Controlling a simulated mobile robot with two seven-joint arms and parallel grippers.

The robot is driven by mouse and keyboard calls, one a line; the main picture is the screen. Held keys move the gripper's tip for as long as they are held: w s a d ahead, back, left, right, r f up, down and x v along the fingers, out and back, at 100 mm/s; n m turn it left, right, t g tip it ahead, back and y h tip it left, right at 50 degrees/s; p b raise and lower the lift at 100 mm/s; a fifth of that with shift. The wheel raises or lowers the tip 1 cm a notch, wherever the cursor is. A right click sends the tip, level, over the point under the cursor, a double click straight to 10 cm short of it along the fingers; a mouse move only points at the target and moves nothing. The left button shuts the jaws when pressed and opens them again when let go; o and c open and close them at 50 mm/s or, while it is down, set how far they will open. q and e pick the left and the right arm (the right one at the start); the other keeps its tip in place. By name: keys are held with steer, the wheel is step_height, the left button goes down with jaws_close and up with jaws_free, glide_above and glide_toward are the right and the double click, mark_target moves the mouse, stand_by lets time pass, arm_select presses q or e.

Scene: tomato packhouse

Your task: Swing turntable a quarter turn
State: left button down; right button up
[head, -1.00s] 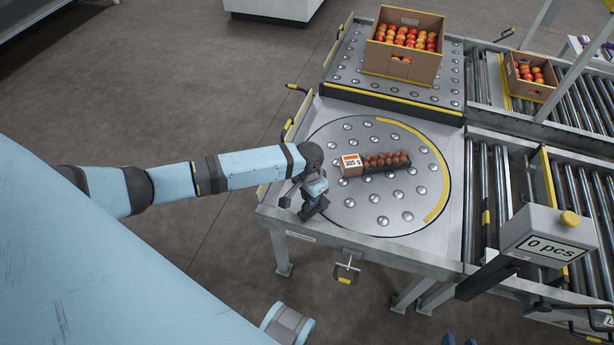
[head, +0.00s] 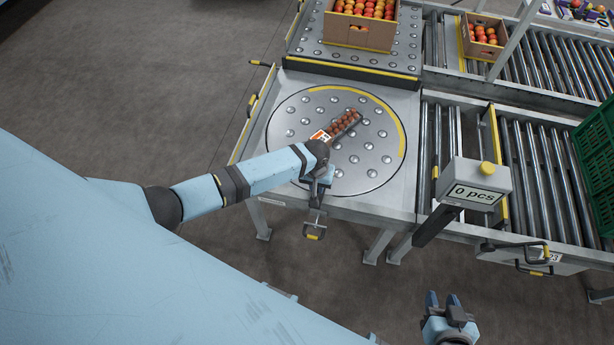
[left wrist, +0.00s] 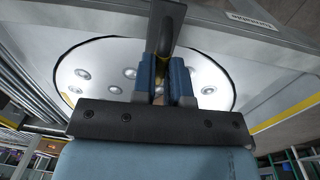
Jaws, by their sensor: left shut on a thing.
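The turntable (head: 346,180) is a round steel plate with ball rollers and a yellow arc (head: 401,128) along its far right rim. A tray of small brown-red tomatoes (head: 345,123) with an orange and white label lies diagonally on it. My left gripper (head: 317,197) is at the plate's near edge. My right gripper (head: 444,302) is open and empty, low in front of the table.
A ball-roller table with a box of tomatoes (head: 361,30) adjoins behind. Roller conveyors (head: 545,150) lie to the right, with a smaller tomato box (head: 484,38) and a green crate (head: 597,150). A "0 pcs" display (head: 474,193) stands at the near right.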

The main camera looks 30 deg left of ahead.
arm_select(q)
steer(key=w+d+n, duration=0.1)
steer(key=d, duration=0.1)
steer(key=d+n, duration=0.1)
steer(key=d, duration=0.2)
steer(key=w+d, duration=0.1)
steer(key=d, duration=0.1)
steer(key=shift+w+d+n, duration=0.35)
steer(key=shift+n, duration=0.05)
steer(key=w+d+n+b, duration=0.1)
steer(key=w+d+n, duration=0.2)
steer(key=w+d, duration=0.2)
steer(key=shift+w+d+n+b, duration=0.15)
steer(key=shift+d+n+b, duration=0.2)
steer(key=shift+d, duration=0.8)
steer(key=shift+w+d+r+t, duration=0.1)
steer(key=shift+w+r+t, duration=0.05)
steer(key=shift+r+t, duration=0.15)
steer(key=c, duration=1.3)
jaws_free()
steer(key=shift+o, duration=0.8)
steer(key=shift+d+f, duration=0.1)
steer(key=shift+f, duration=0.15)
steer(key=shift+r, duration=0.1)
